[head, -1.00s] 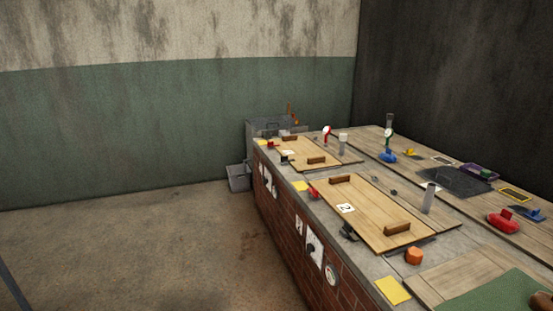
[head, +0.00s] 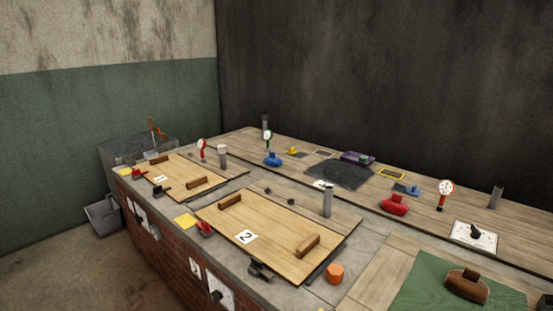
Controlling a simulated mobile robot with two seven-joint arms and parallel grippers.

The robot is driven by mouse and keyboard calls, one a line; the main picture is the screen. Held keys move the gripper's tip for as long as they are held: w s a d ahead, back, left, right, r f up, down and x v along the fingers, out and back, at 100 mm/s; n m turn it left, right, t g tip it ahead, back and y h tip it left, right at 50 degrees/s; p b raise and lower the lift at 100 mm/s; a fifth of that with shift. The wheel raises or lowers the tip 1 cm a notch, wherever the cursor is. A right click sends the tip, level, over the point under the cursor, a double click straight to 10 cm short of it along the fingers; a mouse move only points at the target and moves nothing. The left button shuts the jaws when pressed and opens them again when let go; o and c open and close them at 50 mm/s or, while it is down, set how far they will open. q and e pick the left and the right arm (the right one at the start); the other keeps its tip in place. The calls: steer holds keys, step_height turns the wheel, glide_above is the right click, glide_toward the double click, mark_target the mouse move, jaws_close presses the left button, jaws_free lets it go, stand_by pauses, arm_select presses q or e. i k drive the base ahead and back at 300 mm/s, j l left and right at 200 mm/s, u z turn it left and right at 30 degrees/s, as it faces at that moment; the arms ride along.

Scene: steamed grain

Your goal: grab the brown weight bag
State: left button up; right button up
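A brown bag-like object (head: 467,285) with a handle strap on top, apparently the brown weight bag, lies on a green cloth (head: 418,282) at the lower right of the head view. The cloth is on the near right part of the long brick-sided counter. Nothing is seen touching the brown bag. Neither of my grippers shows in the head view.
Wooden lids numbered 2 (head: 285,243) and 1 (head: 180,178) cover the counter's left half. An orange knob-like block (head: 335,273), a red bag (head: 394,205) and a blue bag (head: 272,159) stand on the counter. Open floor (head: 60,275) lies left.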

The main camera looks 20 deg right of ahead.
mark_target(467, 283)
steer(key=i+z, duration=0.15)
steer(key=z, duration=0.3)
steer(key=i+j+z, duration=0.1)
steer(key=z, duration=0.35)
steer(key=i+j+z, duration=0.1)
steer(key=z, duration=0.3)
steer(key=i+j+z, duration=0.15)
steer(key=z, duration=0.2)
steer(key=i+j+z, duration=0.3)
steer(key=k+l, duration=0.05)
